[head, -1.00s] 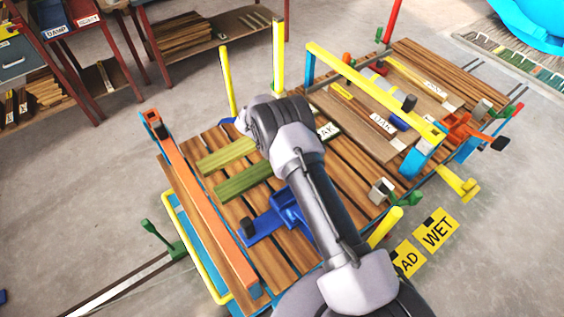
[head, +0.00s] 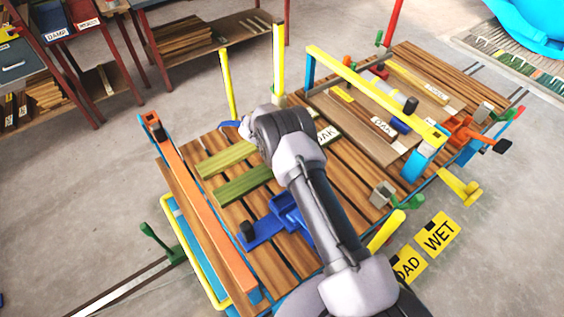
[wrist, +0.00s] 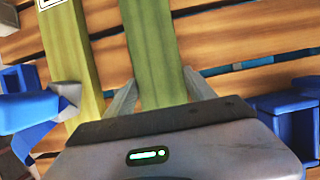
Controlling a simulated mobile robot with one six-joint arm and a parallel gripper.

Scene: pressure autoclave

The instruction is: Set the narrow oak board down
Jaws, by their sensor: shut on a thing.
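My gripper (wrist: 160,77) is shut on a long green-tinted board, the narrow oak board (wrist: 157,45), with one finger along each side in the wrist view. A second green-tinted board (wrist: 72,62) lies to its left, apart from it, with part of a white label at its far end. In the head view, two green-tinted boards (head: 227,157) (head: 243,183) show left of my arm, and an OAK label (head: 327,136) shows to its right. My arm hides the jaws and the boards' middles there. I cannot tell whether the held board touches the slats below.
The slatted wooden deck (head: 262,262) carries blue clamps (head: 285,212). An orange bar (head: 205,215) borders its left side. Yellow posts (head: 278,60) stand at the back. A yellow rail (head: 375,90) crosses the right part, beside more boards.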

